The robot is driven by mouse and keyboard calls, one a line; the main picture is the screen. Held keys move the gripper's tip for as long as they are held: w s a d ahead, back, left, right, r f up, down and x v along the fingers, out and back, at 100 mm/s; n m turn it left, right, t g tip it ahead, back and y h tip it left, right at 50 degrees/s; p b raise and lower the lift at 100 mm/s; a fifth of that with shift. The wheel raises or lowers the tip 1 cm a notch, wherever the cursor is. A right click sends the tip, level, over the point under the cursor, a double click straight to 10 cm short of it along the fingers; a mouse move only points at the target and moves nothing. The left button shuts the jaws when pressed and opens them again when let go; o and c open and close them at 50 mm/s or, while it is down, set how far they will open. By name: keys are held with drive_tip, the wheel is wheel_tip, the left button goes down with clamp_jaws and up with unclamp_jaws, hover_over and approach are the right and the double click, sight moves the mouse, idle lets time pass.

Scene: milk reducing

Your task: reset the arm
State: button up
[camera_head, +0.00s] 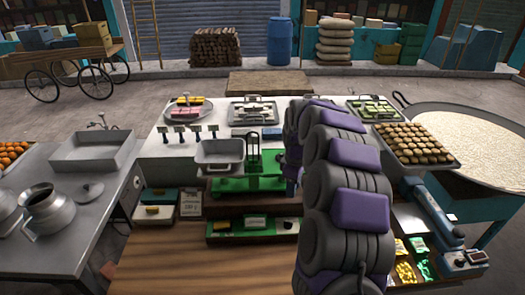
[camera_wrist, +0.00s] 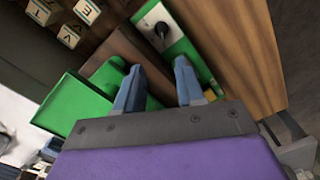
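My arm, grey with purple panels (camera_head: 345,210), rises at the right of centre in the head view and bends over toward the white counter. Beyond the fingers are a green panel with a black knob (camera_wrist: 160,30) and a green tray-like part (camera_wrist: 75,105). I cannot tell whether the fingers touch anything.
A green scale (camera_head: 240,184) with a grey metal pan (camera_head: 220,152) stands just left of my arm. A tray of round brown sweets (camera_head: 415,143) and a wide pan of milk (camera_head: 480,135) are at the right. A metal pot (camera_head: 50,208) stands left. The wooden surface (camera_head: 190,262) in front is clear.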

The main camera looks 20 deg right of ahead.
drive_tip(key=s+a+r+m+b, duration=0.2)
drive_tip(key=s+a+r, duration=0.1)
drive_tip(key=s+a, duration=0.5)
drive_tip(key=s+a+r+m+b, duration=0.1)
drive_tip(key=s+a+r, duration=0.1)
drive_tip(key=s+a, duration=0.6)
drive_tip(key=s+f+m+g+b, duration=0.1)
drive_tip(key=s+f+m, duration=0.1)
drive_tip(key=s, duration=1)
drive_tip(key=s+a+f+m+b, duration=0.1)
drive_tip(key=s+m, duration=0.3)
drive_tip(key=s, duration=0.8)
drive_tip(key=shift+s+a+f+g+b, duration=0.15)
drive_tip(key=shift+f+g+b, duration=0.25)
drive_tip(key=shift+f+b, duration=0.2)
